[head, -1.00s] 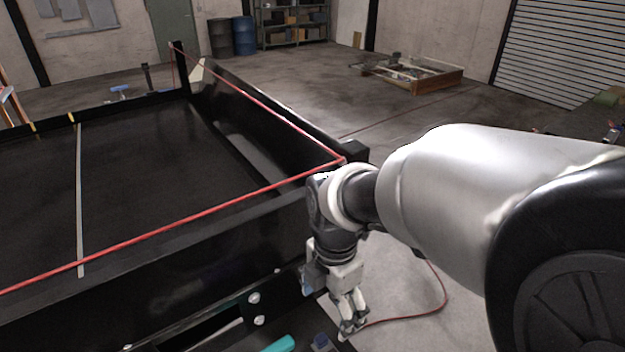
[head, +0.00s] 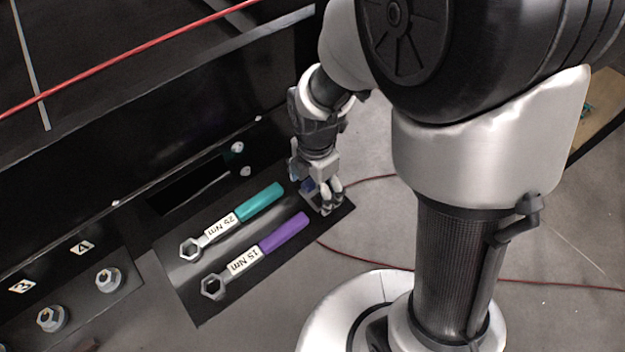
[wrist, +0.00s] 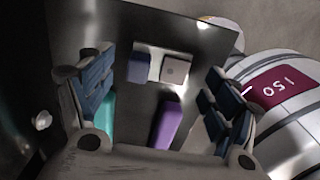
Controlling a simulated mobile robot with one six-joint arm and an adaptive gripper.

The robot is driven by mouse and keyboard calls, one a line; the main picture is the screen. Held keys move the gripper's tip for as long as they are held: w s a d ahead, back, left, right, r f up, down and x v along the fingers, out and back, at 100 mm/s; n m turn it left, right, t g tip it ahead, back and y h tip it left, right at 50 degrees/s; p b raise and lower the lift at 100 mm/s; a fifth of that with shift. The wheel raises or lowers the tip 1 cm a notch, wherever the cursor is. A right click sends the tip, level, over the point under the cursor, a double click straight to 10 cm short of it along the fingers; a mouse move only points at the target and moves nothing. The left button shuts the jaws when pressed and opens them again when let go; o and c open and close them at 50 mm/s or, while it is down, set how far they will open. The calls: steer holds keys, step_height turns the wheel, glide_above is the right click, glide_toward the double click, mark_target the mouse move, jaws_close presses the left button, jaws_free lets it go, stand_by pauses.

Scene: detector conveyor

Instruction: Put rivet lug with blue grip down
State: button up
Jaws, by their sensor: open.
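The rivet lug lies on the black tool tray. In the wrist view its dull blue grip (wrist: 140,68) sits beside a pale metal block with a hole (wrist: 175,70). In the head view a bit of the blue grip (head: 308,186) shows beside my fingers, the rest hidden by them. My gripper (head: 325,208) is open, pointing down at the tray's right end. In the wrist view its blue-padded fingers stand apart on either side of the lug, with no visible grasp; I cannot tell whether one touches it.
The tray (head: 190,305) also holds a 25 Nm wrench with a teal handle (head: 262,202) and a 15 Nm wrench with a purple handle (head: 285,232). The black conveyor side (head: 100,170) rises behind. A red cable (head: 440,278) crosses the floor.

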steer(key=shift+f, duration=0.8)
steer(key=shift+c, duration=0.3)
steer(key=c, duration=1.3)
